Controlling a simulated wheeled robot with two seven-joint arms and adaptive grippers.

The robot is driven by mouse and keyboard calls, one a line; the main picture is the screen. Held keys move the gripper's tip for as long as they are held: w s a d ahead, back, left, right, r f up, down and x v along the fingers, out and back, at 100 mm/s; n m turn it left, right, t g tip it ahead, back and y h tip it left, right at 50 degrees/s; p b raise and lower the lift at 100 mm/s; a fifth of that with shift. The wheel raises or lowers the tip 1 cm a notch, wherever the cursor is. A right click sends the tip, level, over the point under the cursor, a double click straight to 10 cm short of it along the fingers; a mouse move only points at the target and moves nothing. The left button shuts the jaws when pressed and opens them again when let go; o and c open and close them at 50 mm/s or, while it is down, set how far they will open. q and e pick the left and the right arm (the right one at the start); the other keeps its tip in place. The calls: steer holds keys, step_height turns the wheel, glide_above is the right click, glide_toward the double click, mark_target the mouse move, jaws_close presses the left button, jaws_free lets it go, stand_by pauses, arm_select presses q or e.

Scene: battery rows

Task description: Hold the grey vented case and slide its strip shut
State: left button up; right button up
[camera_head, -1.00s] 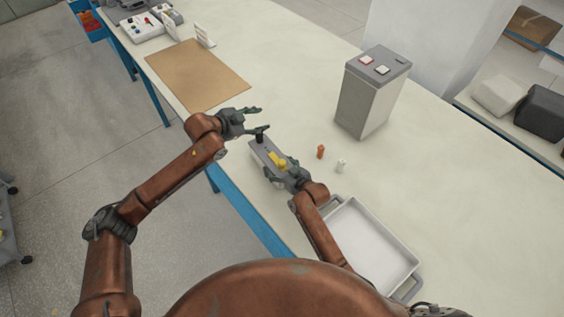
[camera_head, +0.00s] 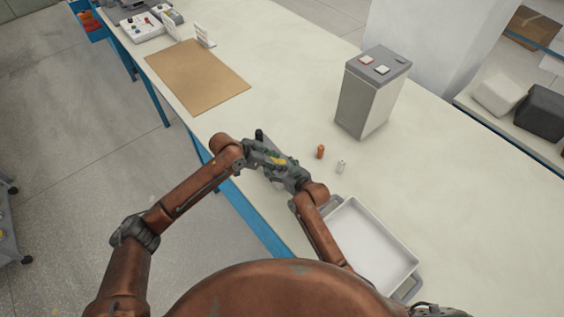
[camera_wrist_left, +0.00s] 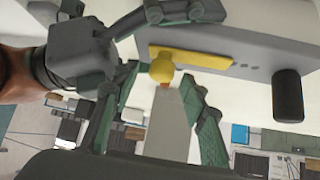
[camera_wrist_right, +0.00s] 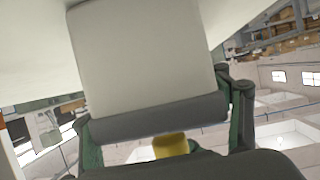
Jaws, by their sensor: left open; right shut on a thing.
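My right gripper (camera_head: 288,177) is shut on the grey vented case and holds it above the table's near edge. The case shows in the left wrist view (camera_wrist_left: 255,40), with small vent holes, a black post (camera_wrist_left: 288,98) and a yellow strip (camera_wrist_left: 205,57) with a round yellow knob (camera_wrist_left: 162,70). My left gripper (camera_head: 268,158) is open at the case, its fingers on either side of the knob; I cannot tell whether they touch it. In the head view it hides most of the case. The right wrist view shows the case (camera_wrist_right: 145,60) between the fingers, with something yellow (camera_wrist_right: 170,145) below.
An orange cylinder (camera_head: 320,152) and a pale one (camera_head: 341,167) stand on the table beyond the grippers. A white tray (camera_head: 408,258) lies at the near right. A brown mat (camera_head: 197,75) lies at the left.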

arm_select(q)
steer(key=shift+x, duration=1.2)
steer(key=shift+c, duration=0.4)
jaws_close()
